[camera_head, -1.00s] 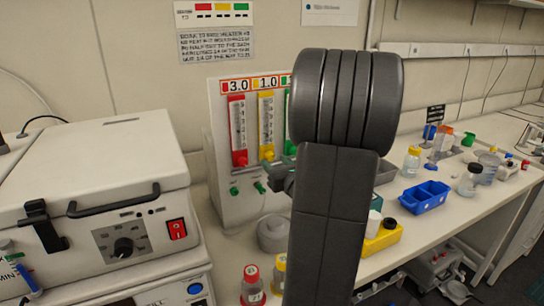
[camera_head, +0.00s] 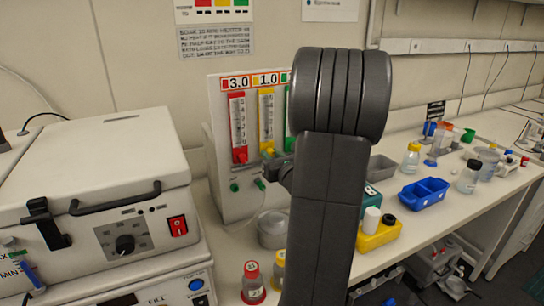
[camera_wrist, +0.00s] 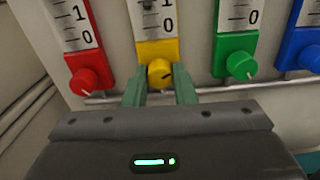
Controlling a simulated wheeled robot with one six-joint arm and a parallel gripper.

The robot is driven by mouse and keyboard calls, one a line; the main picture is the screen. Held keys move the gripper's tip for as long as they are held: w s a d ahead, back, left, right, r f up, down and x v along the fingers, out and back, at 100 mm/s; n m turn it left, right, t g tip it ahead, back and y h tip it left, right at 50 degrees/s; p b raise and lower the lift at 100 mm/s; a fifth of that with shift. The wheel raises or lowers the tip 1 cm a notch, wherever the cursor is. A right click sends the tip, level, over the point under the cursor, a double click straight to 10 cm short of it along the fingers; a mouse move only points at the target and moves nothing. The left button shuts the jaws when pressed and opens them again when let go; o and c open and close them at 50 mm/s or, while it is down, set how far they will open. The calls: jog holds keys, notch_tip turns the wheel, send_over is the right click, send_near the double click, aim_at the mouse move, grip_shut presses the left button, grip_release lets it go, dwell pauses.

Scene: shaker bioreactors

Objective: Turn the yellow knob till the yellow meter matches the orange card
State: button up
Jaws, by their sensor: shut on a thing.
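The yellow knob (camera_wrist: 160,73) sits at the foot of the yellow meter (camera_wrist: 155,22) in the wrist view. My gripper (camera_wrist: 159,86) has its two green fingers at the knob's left and right sides, shut on it. A dark pointer mark shows on the knob. In the head view, the yellow meter (camera_head: 266,122) stands between the red and green ones. The orange card (camera_head: 268,79) above it reads 1.0. The meter's level is too small to read, and my arm hides part of the panel.
The red knob (camera_wrist: 84,82) and green knob (camera_wrist: 241,65) flank the yellow one, with a blue knob (camera_wrist: 309,58) at far right. A thin rail (camera_wrist: 205,91) runs below the knobs. Capped bottles (camera_head: 253,283) and a grey pot (camera_head: 273,230) stand below the panel.

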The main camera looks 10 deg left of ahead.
jog(key=shift+m, duration=0.5)
jog(key=o, duration=1)
jog(key=shift+s+d, duration=0.1)
jog(key=b+v, duration=0.2)
jog(key=v, duration=1.1)
jog(key=shift+s+b, duration=0.25)
jog(key=shift+b, duration=0.1)
jog(key=shift+d, duration=0.15)
jog(key=p+x, duration=0.2)
jog(key=x, duration=1.2)
jog(key=shift+p, duration=0.35)
